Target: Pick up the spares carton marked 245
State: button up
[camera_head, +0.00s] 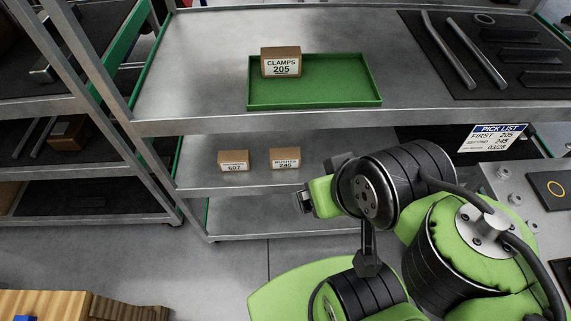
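The carton marked 245 (285,159) is a small brown box with a white label. It stands on the middle shelf (250,181) of the metal rack, below the green tray. My arm is at the lower right, and its end with my gripper (306,201) is just right of and below this carton, apart from it as far as I can see. The fingers are small and partly hidden by the green wrist, so their opening is unclear.
A carton marked 597 (234,161) stands left of the 245 one. A carton marked CLAMPS 205 (281,62) sits in the green tray (340,93) on the top shelf. A pick list (494,138) hangs at right. Grey floor (220,262) shows in front of the rack.

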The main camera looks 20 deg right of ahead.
aim_at(287, 158)
jog(key=k+l+u, duration=0.15)
jog(key=l+u, duration=0.25)
jog(key=k+l+u, duration=0.15)
jog(key=l+u, duration=0.25)
jog(key=k+l+u, duration=0.35)
jog(key=i+l, duration=0.1)
